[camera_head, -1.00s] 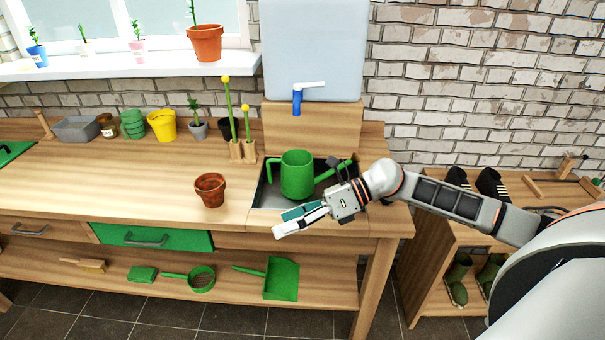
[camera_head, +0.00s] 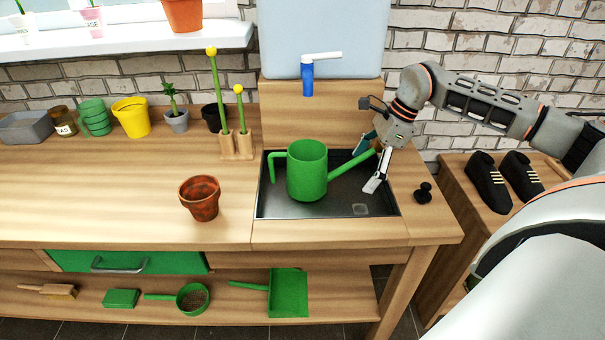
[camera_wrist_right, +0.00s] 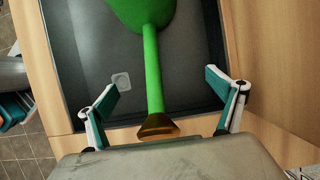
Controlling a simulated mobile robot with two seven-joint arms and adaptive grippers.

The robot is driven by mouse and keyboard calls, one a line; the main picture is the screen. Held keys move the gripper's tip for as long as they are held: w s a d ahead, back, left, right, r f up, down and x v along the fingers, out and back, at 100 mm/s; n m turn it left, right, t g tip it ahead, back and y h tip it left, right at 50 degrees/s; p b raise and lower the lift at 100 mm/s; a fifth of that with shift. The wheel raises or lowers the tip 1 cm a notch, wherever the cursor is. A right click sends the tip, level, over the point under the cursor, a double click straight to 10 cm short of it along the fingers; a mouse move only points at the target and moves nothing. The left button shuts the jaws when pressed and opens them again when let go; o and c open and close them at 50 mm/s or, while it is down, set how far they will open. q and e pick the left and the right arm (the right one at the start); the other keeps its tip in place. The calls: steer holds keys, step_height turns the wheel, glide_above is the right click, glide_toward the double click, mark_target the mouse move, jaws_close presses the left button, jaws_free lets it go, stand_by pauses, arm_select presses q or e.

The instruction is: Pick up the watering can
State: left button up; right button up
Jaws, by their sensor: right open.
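The green watering can (camera_head: 307,170) stands upright in the dark sink basin (camera_head: 345,207). Its handle is on the left and its spout points right, toward my right gripper (camera_head: 368,164). In the right wrist view the watering can (camera_wrist_right: 150,60) shows its spout running down between the two open fingers of my right gripper (camera_wrist_right: 168,108), with the brownish spout end close to the palm. Neither finger touches the spout there. My left gripper is not in view.
A terracotta pot (camera_head: 200,198) stands on the bench left of the sink. A blue tap (camera_head: 308,76) is above and behind the can. A small black knob (camera_head: 424,193) is at the right of the basin. Yellow-tipped stakes (camera_head: 240,110) stand behind left.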

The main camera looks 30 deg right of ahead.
mark_target(333, 172)
steer(key=w+a, duration=0.1)
steer(key=a, duration=0.1)
steer(key=w+a, duration=0.1)
steer(key=a, duration=0.1)
steer(key=w+a, duration=0.1)
steer(key=a, duration=0.1)
steer(key=shift+w+a+p, duration=0.25)
steer(key=shift+w+p, duration=0.05)
steer(key=shift+w, duration=0.1)
steer(key=shift+w+a, duration=0.4)
steer(key=shift+a, duration=0.25)
steer(key=shift+w+a, duration=0.35)
steer(key=shift+a, duration=0.25)
steer(key=shift+w+a, duration=0.35)
steer(key=shift+a, duration=0.2)
steer(key=shift+x, duration=1.2)
steer(key=shift+w+a+f, duration=0.15)
steer(key=shift+w+f, duration=0.05)
steer(key=shift+f, duration=0.1)
steer(key=c, duration=1.7)
steer(key=shift+r, duration=0.1)
